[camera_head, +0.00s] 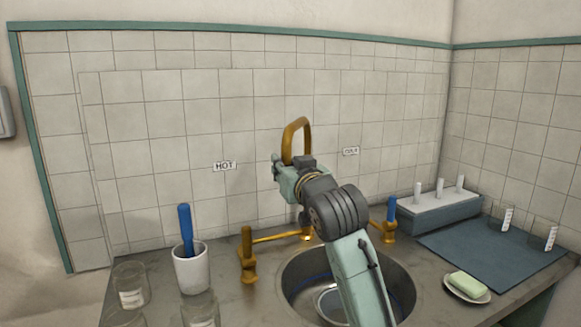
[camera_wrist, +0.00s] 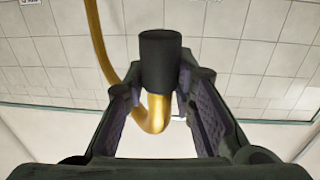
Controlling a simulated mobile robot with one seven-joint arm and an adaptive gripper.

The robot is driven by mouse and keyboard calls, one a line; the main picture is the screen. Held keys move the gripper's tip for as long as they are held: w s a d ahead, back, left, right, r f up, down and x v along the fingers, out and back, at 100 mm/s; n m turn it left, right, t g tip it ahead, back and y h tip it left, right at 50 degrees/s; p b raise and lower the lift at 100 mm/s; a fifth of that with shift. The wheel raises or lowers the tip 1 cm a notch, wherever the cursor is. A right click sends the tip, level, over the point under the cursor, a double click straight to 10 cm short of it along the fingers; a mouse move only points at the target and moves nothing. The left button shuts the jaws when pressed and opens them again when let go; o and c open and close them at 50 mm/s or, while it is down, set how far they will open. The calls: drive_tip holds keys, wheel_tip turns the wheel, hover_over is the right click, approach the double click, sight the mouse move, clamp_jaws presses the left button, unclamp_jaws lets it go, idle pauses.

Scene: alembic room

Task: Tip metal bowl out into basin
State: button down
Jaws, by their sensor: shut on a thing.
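The round metal basin (camera_head: 399,284) is sunk in the counter, partly hidden by my arm. A pale, round metallic shape (camera_head: 327,304) shows low inside it; it may be the metal bowl, but my arm covers part of it. My gripper (camera_head: 284,168) is raised above the basin, at the end of the brass tap spout (camera_head: 296,127). In the wrist view, the spout (camera_wrist: 153,115) curves up to a dark cylindrical nozzle (camera_wrist: 160,62). My gripper (camera_wrist: 160,80) is shut on this nozzle, with a finger on either side.
Brass taps stand left (camera_head: 247,256) and right (camera_head: 388,229) of the spout. A white cup (camera_head: 192,270) with a blue-handled tool and glass beakers (camera_head: 130,287) are at left. A soap dish (camera_head: 467,290) and blue mat (camera_head: 485,248) are at right. Tiled wall is behind.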

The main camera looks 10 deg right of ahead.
drive_tip(key=shift+a, duration=0.1)
drive_tip(key=c, duration=1.3)
unclamp_jaws()
drive_tip(key=s, duration=0.4)
drive_tip(key=s+d, duration=0.1)
drive_tip(key=s, duration=0.3)
drive_tip(key=s+d, duration=0.1)
drive_tip(key=s, duration=0.2)
drive_tip(key=shift+s, duration=0.4)
drive_tip(key=shift+f, duration=0.1)
